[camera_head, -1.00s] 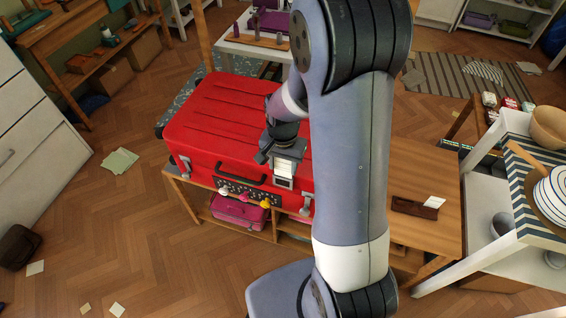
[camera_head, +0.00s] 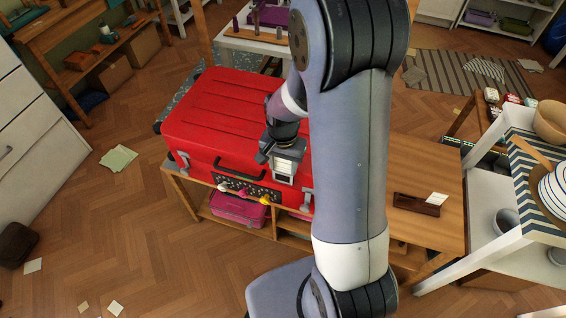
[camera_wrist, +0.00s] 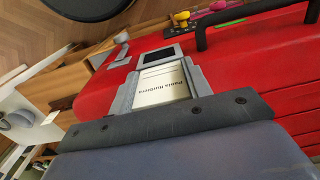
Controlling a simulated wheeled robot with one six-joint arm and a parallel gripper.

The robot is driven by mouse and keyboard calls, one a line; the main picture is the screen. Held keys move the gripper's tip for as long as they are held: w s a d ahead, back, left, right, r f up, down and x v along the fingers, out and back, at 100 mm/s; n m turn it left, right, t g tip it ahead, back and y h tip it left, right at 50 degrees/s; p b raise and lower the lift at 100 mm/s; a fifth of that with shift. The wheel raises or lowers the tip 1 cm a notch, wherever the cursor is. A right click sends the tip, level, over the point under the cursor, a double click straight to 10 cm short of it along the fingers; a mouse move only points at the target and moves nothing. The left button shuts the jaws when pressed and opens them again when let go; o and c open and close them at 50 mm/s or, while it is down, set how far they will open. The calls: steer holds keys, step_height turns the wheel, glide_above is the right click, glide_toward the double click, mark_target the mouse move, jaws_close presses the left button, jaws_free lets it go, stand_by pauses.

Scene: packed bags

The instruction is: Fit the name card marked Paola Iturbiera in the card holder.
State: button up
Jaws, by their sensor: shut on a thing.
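The name card (camera_wrist: 162,83) is white, with "Paola Iturbiera" printed on it, and lies between my gripper's fingers in the wrist view. My gripper (camera_head: 285,166) is shut on it, low at the front of the red suitcase (camera_head: 225,118). The card holder (camera_wrist: 160,57) is a silver frame with a dark window on the suitcase. The card's far edge is right at the holder's near edge, lined up with it. I cannot tell whether it has entered the slot. In the head view my gripper largely hides the holder.
The suitcase lies on a wooden bench (camera_head: 420,165), its black handle (camera_head: 240,168) and colored knobs (camera_head: 243,194) left of my gripper. A dark wooden stand (camera_head: 416,205) with a white card (camera_head: 437,198) is on the bench's right. A white shelf (camera_head: 500,190) stands farther right.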

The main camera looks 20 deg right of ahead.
steer(key=shift+r, duration=0.15)
steer(key=shift+r+p, duration=1.15)
steer(key=shift+r, duration=0.2)
steer(key=shift+f+b, duration=1.4)
steer(key=shift+f, duration=0.15)
stand_by(0.8)
steer(key=o, duration=1)
steer(key=shift+r, duration=0.1)
step_height(320, 180, up, 11)
steer(key=shift+f+p, duration=0.15)
steer(key=shift+p, duration=0.15)
steer(key=shift+f, duration=0.1)
